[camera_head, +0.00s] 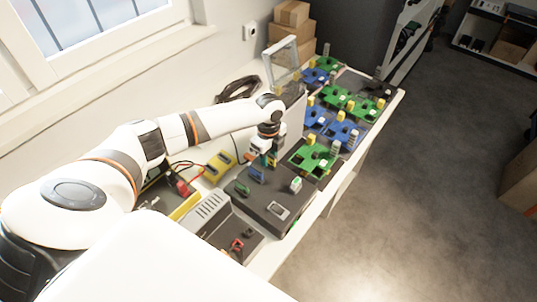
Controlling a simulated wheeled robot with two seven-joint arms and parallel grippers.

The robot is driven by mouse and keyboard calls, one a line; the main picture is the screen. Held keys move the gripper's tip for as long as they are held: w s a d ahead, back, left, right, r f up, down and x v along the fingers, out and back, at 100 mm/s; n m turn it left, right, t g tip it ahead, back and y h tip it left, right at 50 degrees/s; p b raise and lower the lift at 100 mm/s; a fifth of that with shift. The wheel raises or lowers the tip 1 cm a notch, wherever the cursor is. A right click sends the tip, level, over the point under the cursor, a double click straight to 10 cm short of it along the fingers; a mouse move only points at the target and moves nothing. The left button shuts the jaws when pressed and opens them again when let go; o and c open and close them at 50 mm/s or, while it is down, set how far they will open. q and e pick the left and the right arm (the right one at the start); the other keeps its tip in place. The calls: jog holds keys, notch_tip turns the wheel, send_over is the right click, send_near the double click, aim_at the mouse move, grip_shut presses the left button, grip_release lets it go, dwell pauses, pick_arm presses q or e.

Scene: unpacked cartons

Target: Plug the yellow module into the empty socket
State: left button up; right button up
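My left gripper (262,157) hangs at the end of the arm from the left, over the back of a dark fixture box (272,203). Its fingers are small and partly hidden, so I cannot tell whether they are open or what they hold. Small yellow modules stand upright on the circuit boards, one on the nearest green board (311,139) and others farther back, such as one on a blue board (341,115). I cannot make out which socket is empty. My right gripper is out of view.
A yellow multimeter (218,165) and a grey power supply (207,214) stand left of the fixture box. More green and blue boards (334,96) fill the far bench. A clear panel (283,62) stands behind the gripper, near cardboard boxes (291,14).

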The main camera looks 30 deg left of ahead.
pick_arm(q)
jog(key=shift+r, duration=0.1)
notch_tip(320, 180, up, 12)
jog(key=p, duration=1.2)
